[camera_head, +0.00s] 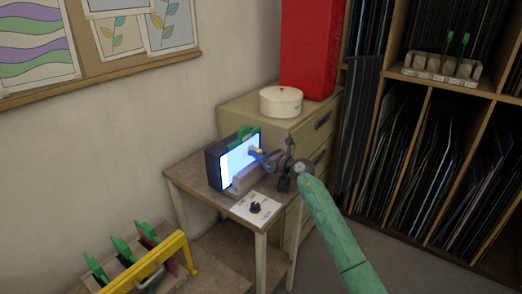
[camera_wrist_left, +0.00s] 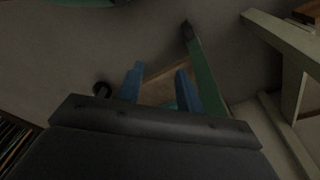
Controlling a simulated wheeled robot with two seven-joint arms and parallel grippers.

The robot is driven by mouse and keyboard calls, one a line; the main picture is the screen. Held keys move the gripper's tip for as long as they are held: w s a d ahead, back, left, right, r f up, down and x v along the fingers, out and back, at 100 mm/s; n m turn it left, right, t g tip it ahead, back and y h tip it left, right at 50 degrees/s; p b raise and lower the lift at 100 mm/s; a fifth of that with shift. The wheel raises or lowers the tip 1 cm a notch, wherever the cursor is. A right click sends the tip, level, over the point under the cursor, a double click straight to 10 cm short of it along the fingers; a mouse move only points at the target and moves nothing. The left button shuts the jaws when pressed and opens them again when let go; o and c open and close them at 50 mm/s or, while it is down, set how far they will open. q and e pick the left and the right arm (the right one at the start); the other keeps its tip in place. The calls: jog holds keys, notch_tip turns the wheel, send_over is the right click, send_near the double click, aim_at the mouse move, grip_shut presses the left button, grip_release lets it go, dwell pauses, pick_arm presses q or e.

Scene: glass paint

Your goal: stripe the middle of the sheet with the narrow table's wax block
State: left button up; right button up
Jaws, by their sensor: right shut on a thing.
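The sheet (camera_head: 230,168) stands upright in a dark frame on the narrow table (camera_head: 188,182) and glows bright white-blue. A green clip (camera_head: 246,132) sits on the frame's top edge. My right gripper (camera_head: 258,153) is shut on a small pale block, which I take for the wax block (camera_head: 252,150). The block is in front of the sheet's right-middle part; I cannot tell if it touches. No stripe can be made out on the sheet at this size. My left gripper (camera_wrist_left: 158,86) shows in the left wrist view with its blue fingers apart and nothing between them.
A white card with a dark knob-like thing (camera_head: 255,208) lies on the table's front. Behind it stands a drawer cabinet (camera_head: 238,115) with a round white tin (camera_head: 281,102) and a red box (camera_head: 310,50). A yellow-handled rack (camera_head: 150,265) is at lower left. Shelves fill the right.

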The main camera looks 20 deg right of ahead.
aim_at(237, 158)
jog(key=shift+s+a+p, duration=1.25)
jog(key=shift+s+a, duration=0.15)
jog(key=shift+a, duration=0.3)
jog(key=shift+s+a+r+p, duration=0.15)
jog(key=shift+s+a+p, duration=0.7)
jog(key=shift+a+p, duration=0.3)
jog(key=shift+s+a, duration=0.25)
jog(key=shift+a, duration=0.1)
jog(key=shift+s+d+f, duration=0.1)
jog(key=shift+s+f, duration=0.05)
jog(key=shift+f, duration=0.05)
jog(key=shift+p+v, duration=0.45)
jog(key=shift+v, duration=2.3)
jog(key=shift+d, duration=0.1)
